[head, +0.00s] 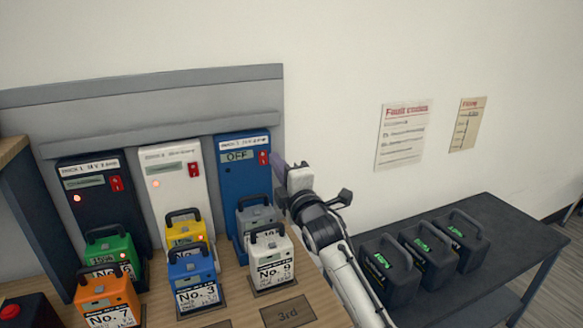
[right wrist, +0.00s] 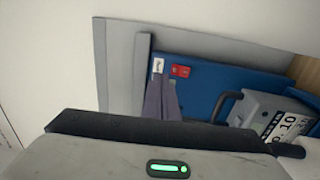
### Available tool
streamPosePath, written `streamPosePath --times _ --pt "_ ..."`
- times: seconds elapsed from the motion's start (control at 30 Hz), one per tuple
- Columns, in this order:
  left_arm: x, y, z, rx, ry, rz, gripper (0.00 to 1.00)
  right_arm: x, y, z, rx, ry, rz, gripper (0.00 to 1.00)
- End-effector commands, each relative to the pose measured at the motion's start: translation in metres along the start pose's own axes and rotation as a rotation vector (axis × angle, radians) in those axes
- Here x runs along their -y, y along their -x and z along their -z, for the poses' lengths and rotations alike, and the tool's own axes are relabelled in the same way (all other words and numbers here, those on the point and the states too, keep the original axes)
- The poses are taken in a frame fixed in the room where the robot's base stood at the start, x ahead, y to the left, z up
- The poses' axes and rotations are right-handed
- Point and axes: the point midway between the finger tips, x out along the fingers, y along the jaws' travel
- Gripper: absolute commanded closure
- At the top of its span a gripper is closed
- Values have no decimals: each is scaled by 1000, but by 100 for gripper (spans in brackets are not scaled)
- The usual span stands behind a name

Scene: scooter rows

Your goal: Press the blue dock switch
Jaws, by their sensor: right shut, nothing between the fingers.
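The blue dock (head: 240,180) stands at the right end of a row of three docks; its display (head: 237,155) reads OFF. Its red switch (head: 263,158) is at the upper right of its face and also shows in the right wrist view (right wrist: 180,71). My right gripper (head: 279,168) is shut and empty, just right of the blue dock near the switch. In the right wrist view the closed fingers (right wrist: 160,100) point toward the switch's area; I cannot tell whether they touch it. My left gripper is out of view.
A grey battery (right wrist: 265,115) sits at the blue dock. The black dock (head: 95,205) and white dock (head: 172,185) show red lights. Orange, blue and white batteries stand in front. A dark side table (head: 500,215) holds three black batteries.

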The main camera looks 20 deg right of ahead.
Motion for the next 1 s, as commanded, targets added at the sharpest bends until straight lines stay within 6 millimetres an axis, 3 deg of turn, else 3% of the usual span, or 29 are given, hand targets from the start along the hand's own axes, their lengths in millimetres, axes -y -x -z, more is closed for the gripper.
streamPosePath --times 0.2,0.4,1.0 --pt "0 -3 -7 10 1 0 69 -8 38 -1 0 1 -1 100" --pt "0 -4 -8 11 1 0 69 -15 61 0 0 0 0 100" --pt "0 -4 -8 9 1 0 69 -17 68 0 1 -1 1 100"
